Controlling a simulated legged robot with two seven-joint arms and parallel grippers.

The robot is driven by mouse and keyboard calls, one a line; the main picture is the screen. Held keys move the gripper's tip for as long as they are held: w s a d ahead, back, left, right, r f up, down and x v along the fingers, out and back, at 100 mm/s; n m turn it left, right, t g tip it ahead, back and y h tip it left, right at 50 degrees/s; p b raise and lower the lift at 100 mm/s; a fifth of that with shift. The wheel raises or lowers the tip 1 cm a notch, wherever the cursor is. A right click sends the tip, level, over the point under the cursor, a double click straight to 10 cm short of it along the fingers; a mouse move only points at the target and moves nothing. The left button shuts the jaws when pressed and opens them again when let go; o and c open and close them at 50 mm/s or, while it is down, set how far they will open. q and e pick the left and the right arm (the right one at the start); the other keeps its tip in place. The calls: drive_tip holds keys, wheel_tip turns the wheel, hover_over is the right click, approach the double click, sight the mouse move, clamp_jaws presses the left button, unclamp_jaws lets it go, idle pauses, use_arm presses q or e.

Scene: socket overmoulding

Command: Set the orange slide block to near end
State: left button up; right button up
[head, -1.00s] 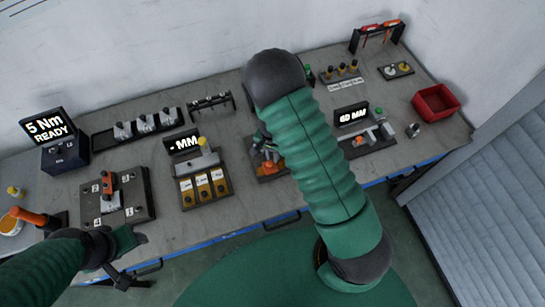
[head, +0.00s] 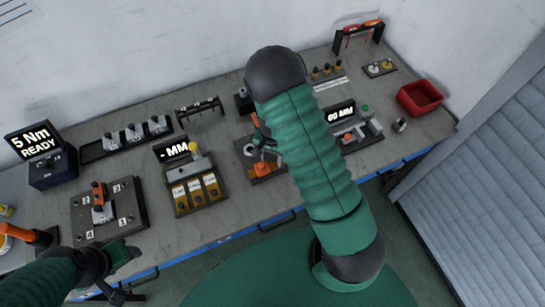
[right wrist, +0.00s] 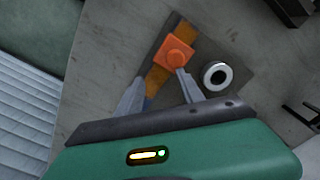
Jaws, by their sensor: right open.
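The orange slide block (right wrist: 175,53) sits on an orange-brown track on a dark plate in the right wrist view. In the head view the block (head: 262,169) shows low on its fixture, left of my right arm. My right gripper (right wrist: 158,77) is open and empty, with its two grey fingers pointing at the track just short of the block. The right fingertip is close to the block; I cannot tell whether it touches. In the head view my right gripper (head: 264,151) is over the fixture, partly hidden by my arm. My left gripper (head: 122,278) is at the lower left, off the table front.
A silver ring-shaped part (right wrist: 216,75) stands right of the track. A fixture with labelled orange slots (head: 198,190) is to the left, and a 60 MM display (head: 340,111) to the right. A red bin (head: 419,98) stands at the far right.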

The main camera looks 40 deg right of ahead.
drive_tip(key=shift+w+a+r, duration=0.1)
drive_tip(key=shift+r, duration=0.1)
wheel_tip(320, 180, up, 16)
drive_tip(key=shift+d+r, duration=0.2)
